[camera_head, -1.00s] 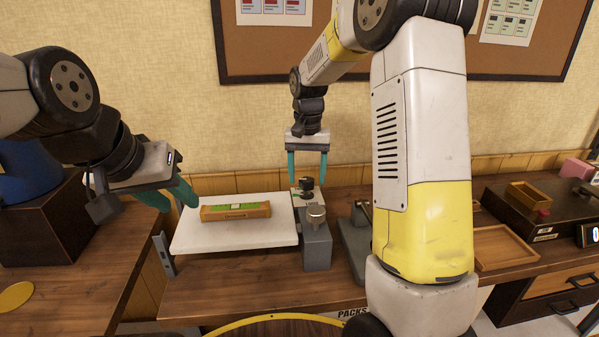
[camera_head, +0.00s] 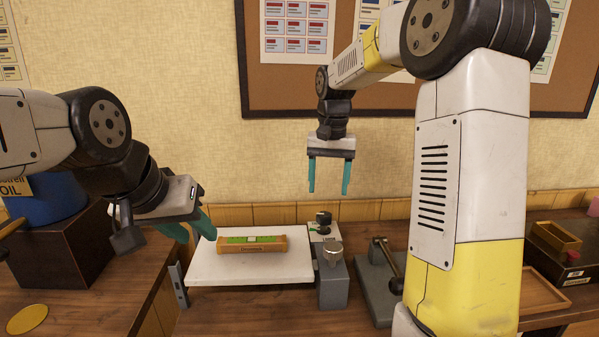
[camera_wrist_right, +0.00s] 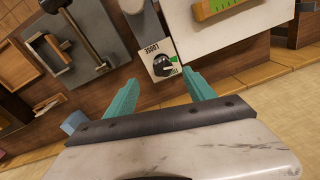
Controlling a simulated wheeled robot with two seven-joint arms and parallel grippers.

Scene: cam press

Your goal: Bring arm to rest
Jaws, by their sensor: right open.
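My right gripper (camera_head: 328,176) is open and empty. It hangs in the air in front of the wall, above the cam press's black knob (camera_head: 323,218). In the right wrist view its two teal fingers (camera_wrist_right: 156,97) stand apart, with the knob (camera_wrist_right: 161,64) and its labelled plate beyond them. My left gripper (camera_head: 192,226) is at the left, above the left edge of the white board (camera_head: 215,268). Its teal fingers point down and right, and their gap cannot be made out. A wooden block with a green top (camera_head: 252,244) lies on the board.
The grey press body with a round metal cap (camera_head: 332,252) stands right of the board. A grey lever fixture (camera_head: 380,285) is further right, partly behind my right arm. Wooden trays (camera_head: 541,292) are at the right. A blue drum (camera_head: 45,205) stands on a dark box at the left.

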